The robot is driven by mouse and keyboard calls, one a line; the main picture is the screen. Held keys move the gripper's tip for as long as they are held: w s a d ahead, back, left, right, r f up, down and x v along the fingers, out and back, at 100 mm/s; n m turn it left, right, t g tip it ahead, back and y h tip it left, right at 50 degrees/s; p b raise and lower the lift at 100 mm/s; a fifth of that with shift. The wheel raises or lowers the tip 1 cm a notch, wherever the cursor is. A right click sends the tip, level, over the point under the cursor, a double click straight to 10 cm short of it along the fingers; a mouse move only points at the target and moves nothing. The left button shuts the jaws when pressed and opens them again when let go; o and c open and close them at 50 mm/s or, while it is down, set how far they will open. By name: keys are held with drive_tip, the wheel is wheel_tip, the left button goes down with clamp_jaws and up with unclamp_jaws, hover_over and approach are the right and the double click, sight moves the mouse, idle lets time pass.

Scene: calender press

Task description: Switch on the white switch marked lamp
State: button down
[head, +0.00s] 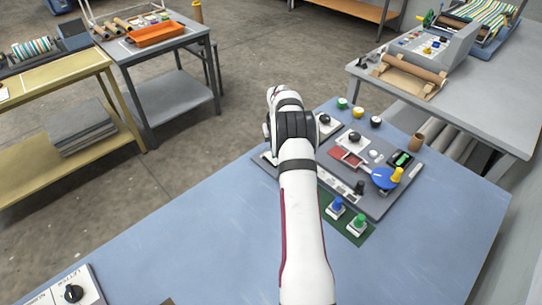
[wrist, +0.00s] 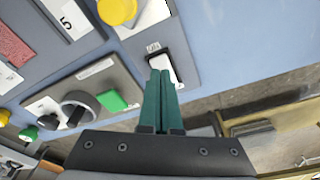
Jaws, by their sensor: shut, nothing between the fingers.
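In the wrist view, a white switch (wrist: 178,72) sits in a small white-and-black mount at the edge of a grey panel (wrist: 125,83). A small label is beside it, too small to read surely. My gripper (wrist: 160,73) has its two green fingers together and empty. The fingertips overlap the switch in the picture and cover part of it. I cannot tell whether they touch it or which way the switch is tipped. In the head view my arm hides the gripper and this switch.
Close by in the wrist view are a green button (wrist: 111,101), a dark knob (wrist: 80,108) and a yellow knob (wrist: 117,10).

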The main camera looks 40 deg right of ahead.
drive_tip(key=shift+r, duration=2.9)
drive_tip(key=s+a+r, duration=0.2)
drive_tip(key=a+r, duration=0.3)
drive_tip(key=a, duration=0.3)
drive_tip(key=s+a+r+y, duration=0.1)
drive_tip(key=s+a+r, duration=0.25)
drive_tip(key=a, duration=0.45)
drive_tip(key=s+a+r, duration=0.1)
drive_tip(key=a+r, duration=0.5)
drive_tip(key=a, duration=0.3)
drive_tip(key=s+a+f+g, duration=0.1)
drive_tip(key=s+a, duration=0.6)
drive_tip(key=s, duration=0.5)
drive_tip(key=s+a+f+y, duration=0.1)
drive_tip(key=s+a, duration=0.7)
drive_tip(key=s, duration=0.4)
drive_tip(key=shift+s+g+y, duration=0.2)
drive_tip(key=shift+g+y, duration=0.1)
drive_tip(key=shift+g, duration=0.1)
